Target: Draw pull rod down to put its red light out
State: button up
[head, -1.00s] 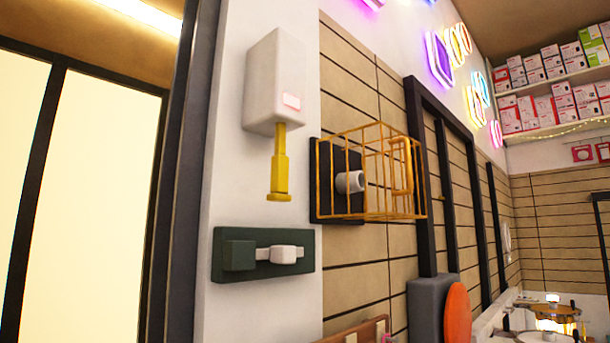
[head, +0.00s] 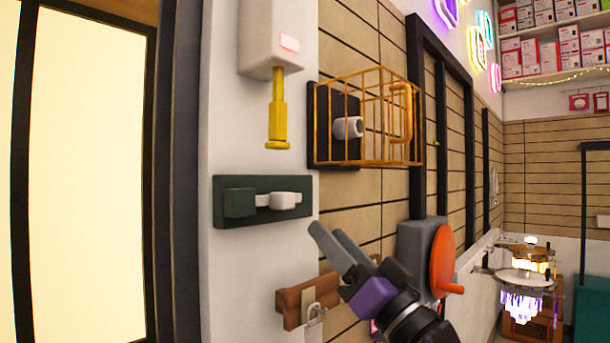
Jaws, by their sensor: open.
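The pull rod (head: 278,108) is yellow and hangs straight down from a white wall box (head: 270,38) at the upper middle of the head view. My gripper (head: 328,236) enters from the bottom, with grey fingers and a purple body. It is open and empty, below and right of the rod and well apart from it, its fingers pointing up and left.
A green panel with a white slider (head: 284,201) is under the rod. A yellow wire cage (head: 375,158) around a white knob juts out right of the rod. A brown wooden latch (head: 290,305) and an orange disc (head: 443,262) are near my gripper.

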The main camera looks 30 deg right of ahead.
notch_tip(320, 180, up, 12)
jog(key=a+f+n+y, duration=0.1)
jog(key=n+y, duration=0.3)
jog(key=n+g+y+p, duration=0.1)
jog(key=n+g+p, duration=0.1)
jog(key=n+g, duration=0.25)
send_near(283, 109)
jog(key=w+a+r, duration=0.2)
jog(key=w+r, duration=0.1)
jog(key=r, duration=0.3)
jog(key=shift+w+a+f+m+g+h, duration=0.15)
jog(key=shift+w+f+m+g+h, duration=0.25)
jog(key=shift+f+g+h, duration=0.15)
jog(key=shift+w+a+f+m+g+h, duration=0.15)
jog(key=shift+w+f+m+g+h, duration=0.2)
jog(key=shift+f+h, duration=0.3)
jog(key=shift+w+f, duration=0.1)
jog(key=shift+f, duration=0.15)
jog(key=shift+w+f+m+g, duration=0.15)
jog(key=shift+w+m+g, duration=0.05)
jog(key=shift+m+g, duration=0.1)
jog(key=p+x, duration=0.2)
jog(key=x, duration=0.5)
jog(key=shift+w, duration=0.15)
